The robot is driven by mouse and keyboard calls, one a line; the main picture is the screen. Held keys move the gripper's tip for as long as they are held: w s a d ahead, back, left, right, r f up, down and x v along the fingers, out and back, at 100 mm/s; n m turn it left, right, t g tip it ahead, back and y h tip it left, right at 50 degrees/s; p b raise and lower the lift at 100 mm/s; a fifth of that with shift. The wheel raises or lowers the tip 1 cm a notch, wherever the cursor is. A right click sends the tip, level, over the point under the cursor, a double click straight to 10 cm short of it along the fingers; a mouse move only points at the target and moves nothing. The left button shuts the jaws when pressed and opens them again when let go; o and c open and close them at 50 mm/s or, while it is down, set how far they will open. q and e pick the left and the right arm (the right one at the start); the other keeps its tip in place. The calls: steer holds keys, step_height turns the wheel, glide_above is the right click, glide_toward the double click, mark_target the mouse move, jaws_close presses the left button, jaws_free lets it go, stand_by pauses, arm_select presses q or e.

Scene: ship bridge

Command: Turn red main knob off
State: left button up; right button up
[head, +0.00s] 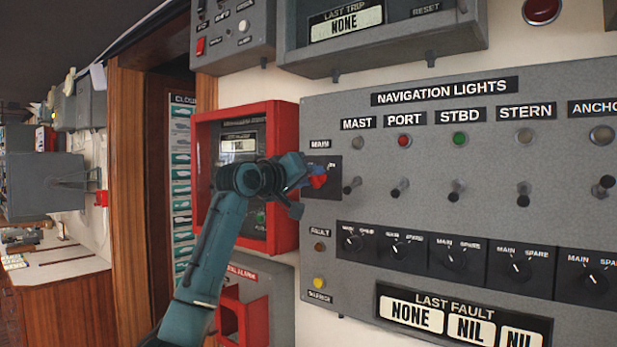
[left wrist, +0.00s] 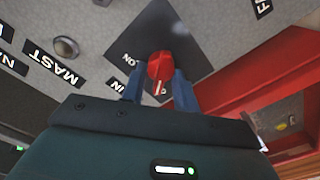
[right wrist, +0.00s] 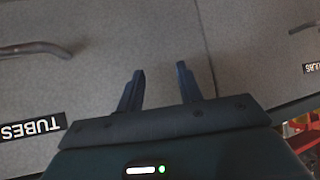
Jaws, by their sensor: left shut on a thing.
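The red main knob (head: 319,181) sits on a dark square plate below the MAIN label, at the left end of the grey navigation lights panel (head: 450,215). My left gripper (head: 312,179) reaches it from the left and is shut on it. In the left wrist view the red knob (left wrist: 160,66) is between the two blue fingers (left wrist: 159,88), on the dark plate with ON lettering partly visible. The knob's exact angle is hard to read. My right gripper (right wrist: 158,88) shows only in its own wrist view, fingers apart and empty, before a grey surface.
A red-framed box (head: 285,170) stands just left of the panel, close to my left gripper. Several toggle switches (head: 400,188) line the panel to the right, with MAIN/SPARE knobs (head: 455,258) below. A grey box (head: 380,45) juts out above.

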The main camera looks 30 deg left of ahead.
arm_select(q)
steer(key=shift+n, duration=0.9)
steer(key=shift+a, duration=0.1)
steer(key=o, duration=1)
steer(key=shift+c, duration=0.2)
steer(key=s+b, duration=0.4)
steer(key=s, duration=0.9)
steer(key=shift+a+b, duration=0.4)
steer(key=shift+a, duration=0.05)
arm_select(e)
steer(key=shift+w+a+f+t+y, duration=0.25)
steer(key=shift+a+f+t+y, duration=0.05)
steer(key=shift+a+f, duration=0.4)
